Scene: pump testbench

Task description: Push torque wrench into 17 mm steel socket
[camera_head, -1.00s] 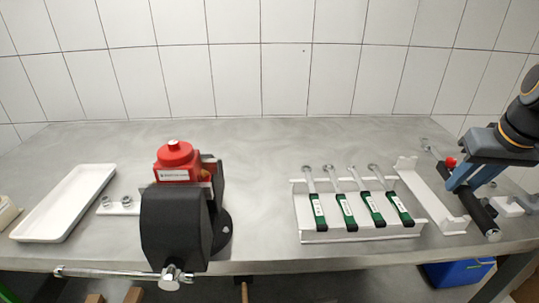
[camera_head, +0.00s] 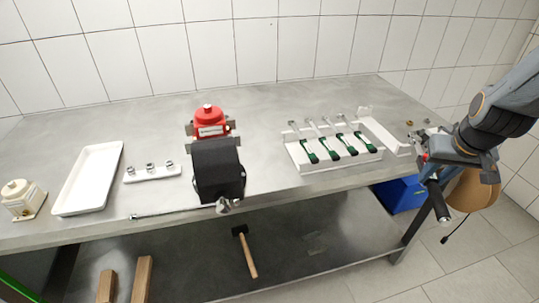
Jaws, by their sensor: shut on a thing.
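My gripper (camera_head: 431,168) is at the right, beyond the right end of the bench. It is shut on the torque wrench (camera_head: 439,203), whose black handle points down toward the viewer over the floor. The wrench's head end is small and partly hidden near the gripper. A white socket rack (camera_head: 153,177) with three steel sockets (camera_head: 150,167) stands left of the vise, far from my gripper. I cannot tell which socket is the 17 mm one.
A vise with black jaws (camera_head: 217,172) holds a red pump (camera_head: 209,120) mid-bench. A white holder (camera_head: 335,160) carries several green-handled tools. An empty white tray (camera_head: 87,178) and a cream pump (camera_head: 22,197) stand left. A blue bin (camera_head: 402,194) is under the right end.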

